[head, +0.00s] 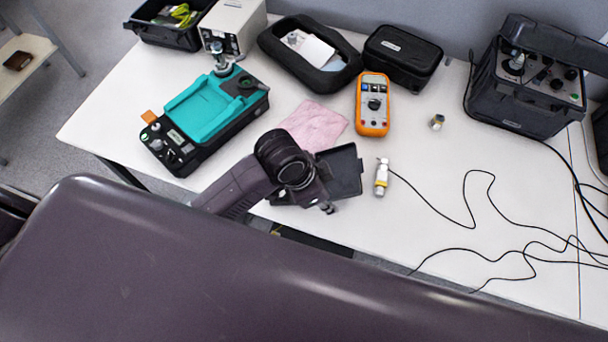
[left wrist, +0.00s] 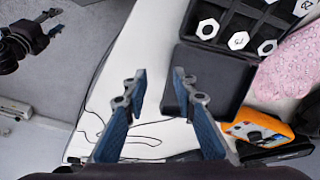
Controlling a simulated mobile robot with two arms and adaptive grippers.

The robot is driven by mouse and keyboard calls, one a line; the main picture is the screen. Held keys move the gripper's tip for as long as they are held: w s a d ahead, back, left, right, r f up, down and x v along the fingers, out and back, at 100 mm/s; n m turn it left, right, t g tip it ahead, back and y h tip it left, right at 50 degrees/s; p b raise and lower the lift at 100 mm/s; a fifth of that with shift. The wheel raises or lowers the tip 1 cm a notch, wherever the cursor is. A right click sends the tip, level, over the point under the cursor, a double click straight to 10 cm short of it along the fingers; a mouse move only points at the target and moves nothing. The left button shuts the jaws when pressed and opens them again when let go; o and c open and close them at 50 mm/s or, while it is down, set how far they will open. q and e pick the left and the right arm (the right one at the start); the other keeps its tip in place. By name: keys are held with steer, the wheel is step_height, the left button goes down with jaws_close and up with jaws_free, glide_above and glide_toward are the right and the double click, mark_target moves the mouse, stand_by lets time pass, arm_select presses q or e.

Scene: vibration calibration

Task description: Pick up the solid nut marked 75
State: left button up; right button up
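A black case (left wrist: 262,20) with compartments shows in the left wrist view at the top right, its dark lid (left wrist: 212,80) folded open. White hexagonal nuts lie in it. One nut (left wrist: 238,40) carries an upside-down mark that may be 75. A nut (left wrist: 208,28) to its left and a nut (left wrist: 267,47) to its right show no readable mark. Another nut (left wrist: 305,7) at the corner has an unclear number. My left gripper (left wrist: 156,80) is open and empty, to the left of the lid. In the head view, my left arm hides the nuts. My right gripper (left wrist: 52,23) looks open, away at the left.
A pink cloth (head: 315,122) and an orange multimeter (head: 374,104) lie beyond the case. A teal-topped device (head: 212,108) stands at the left. The white table's right front holds loose cables.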

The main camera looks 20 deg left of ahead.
arm_select(q)
steer(key=w+m, duration=0.1)
steer(key=w+r+m+g, duration=0.1)
steer(key=m, duration=0.1)
steer(key=w+a+m+y, duration=0.1)
steer(key=shift+w+r, duration=0.25)
steer(key=shift+w, duration=0.15)
steer(key=w+a+m+y, duration=0.1)
steer(key=a, duration=0.1)
steer(key=w+a+r+m+g, duration=0.1)
steer(key=a, duration=0.1)
steer(key=w+a+r+y, duration=0.1)
steer(key=a, duration=0.1)
steer(key=shift+w+a+m+y, duration=0.1)
steer(key=shift+w+m+y, duration=0.05)
steer(key=shift+m+y, duration=0.2)
steer(key=shift+a+f, duration=0.15)
steer(key=f, duration=0.2)
steer(key=f+p, duration=0.1)
steer(key=f, duration=0.3)
steer(key=shift+a+f+p, duration=0.15)
steer(key=shift+a+p, duration=0.1)
steer(key=shift+p, duration=0.15)
steer(key=shift+w+f, duration=0.1)
steer(key=shift+f, duration=0.4)
jaws_close()
arm_select(e)
steer(key=shift+d+r, duration=0.2)
steer(key=shift+r, duration=0.7)
